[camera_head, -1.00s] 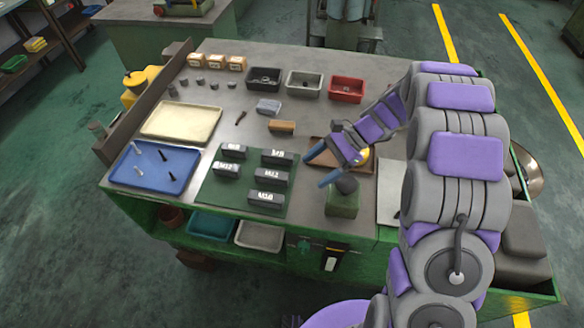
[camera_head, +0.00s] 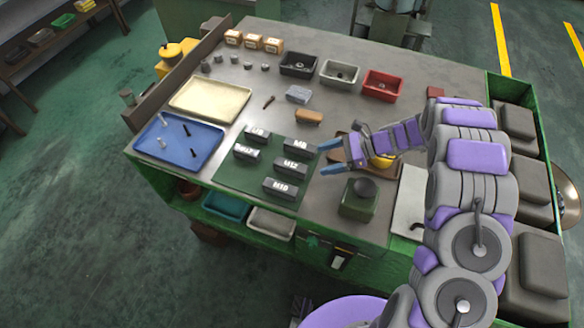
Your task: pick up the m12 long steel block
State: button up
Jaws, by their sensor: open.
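Several dark steel blocks with white labels stand on a green mat (camera_head: 225,180). The block that reads M12 (camera_head: 291,169) is in the right column, between the M8 block (camera_head: 299,148) and the M10 block (camera_head: 280,189). A block in the left column (camera_head: 245,153) has a blurred label that may also read M12; it looks shorter. My gripper (camera_head: 331,157) has blue fingers spread apart with nothing between them. It points left, just right of the right-column M12 block, and appears apart from it. Its height above the table is hard to judge.
A green box with a dark round top (camera_head: 359,199) stands below my gripper in the view. A brown tray with a yellow item (camera_head: 382,161) lies under my wrist. A blue tray (camera_head: 178,143) is at left. Black, grey and red bins (camera_head: 382,85) line the back.

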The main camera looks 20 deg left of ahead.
aim_at(294, 166)
jog(key=x, duration=0.5)
jog(key=shift+w+a+r+b+x, duration=0.1)
jog(key=shift+w+b+x, duration=0.1)
jog(key=shift+x, duration=0.65)
jog(key=shift+w+a+r+b+x, duration=0.1)
jog(key=shift+b+x, duration=0.05)
jog(key=shift+x, duration=0.75)
jog(key=shift+w+a+b+x, duration=0.1)
jog(key=shift+b+x, duration=0.1)
jog(key=shift+x, duration=0.65)
jog(key=shift+d+r, duration=0.1)
jog(key=shift+d, duration=0.25)
jog(key=c, duration=0.5)
jog(key=shift+s, duration=0.1)
grip_shut()
